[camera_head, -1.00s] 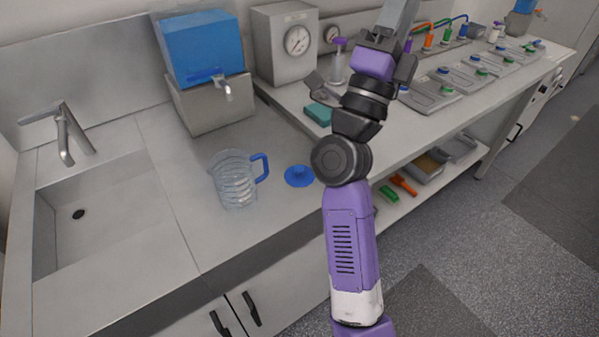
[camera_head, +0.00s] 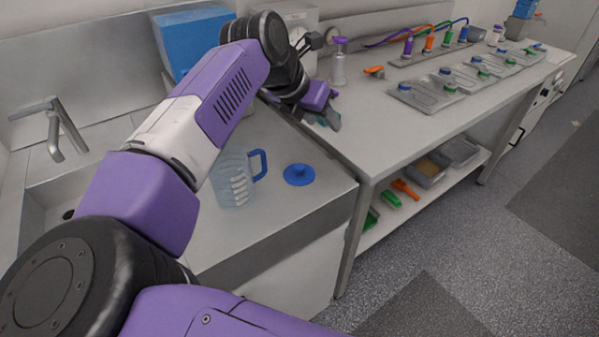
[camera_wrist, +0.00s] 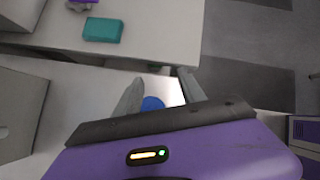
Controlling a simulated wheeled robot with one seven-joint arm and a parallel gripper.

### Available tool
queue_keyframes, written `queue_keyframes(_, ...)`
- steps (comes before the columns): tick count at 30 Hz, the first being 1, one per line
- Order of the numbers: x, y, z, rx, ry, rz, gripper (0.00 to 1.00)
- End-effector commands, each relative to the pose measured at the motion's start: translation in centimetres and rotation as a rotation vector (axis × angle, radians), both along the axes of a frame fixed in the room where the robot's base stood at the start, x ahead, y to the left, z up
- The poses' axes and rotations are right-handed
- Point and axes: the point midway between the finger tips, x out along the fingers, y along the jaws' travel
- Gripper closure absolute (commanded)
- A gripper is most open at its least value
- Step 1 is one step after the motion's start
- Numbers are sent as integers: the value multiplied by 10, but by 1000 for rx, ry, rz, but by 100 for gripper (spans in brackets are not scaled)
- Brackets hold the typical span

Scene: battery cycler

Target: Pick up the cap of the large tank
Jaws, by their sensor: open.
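A round blue cap (camera_head: 299,175) with a knob on top lies on the grey counter, to the right of a clear pitcher. In the wrist view the blue cap (camera_wrist: 152,103) shows between the fingers, partly hidden by the gripper body. My gripper (camera_head: 323,119) is open and empty, above and behind the cap, near the step between the two worktops. Its fingers (camera_wrist: 160,80) are apart in the wrist view.
The clear pitcher (camera_head: 233,182) with a blue handle stands close to the cap. A sink with a tap (camera_head: 52,125) is at left. A higher white bench (camera_head: 385,135) at right holds a bottle (camera_head: 338,65), an orange item (camera_head: 374,72) and battery trays. A teal block (camera_wrist: 102,29) lies on it.

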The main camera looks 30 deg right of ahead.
Motion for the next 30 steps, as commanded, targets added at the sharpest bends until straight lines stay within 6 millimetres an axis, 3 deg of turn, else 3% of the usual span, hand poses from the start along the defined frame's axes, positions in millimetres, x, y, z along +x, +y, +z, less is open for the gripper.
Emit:
queue_keyframes(1, 8, 20, -14, 90, -14, 2, 53)
queue_keyframes(3, 14, 42, -32, 176, -17, 0, 53)
queue_keyframes(8, 16, 66, -43, 280, -30, -29, 53)
queue_keyframes(20, 16, 55, -73, 283, -26, -42, 53)
queue_keyframes(30, 19, 42, -115, 282, -27, -44, 53)
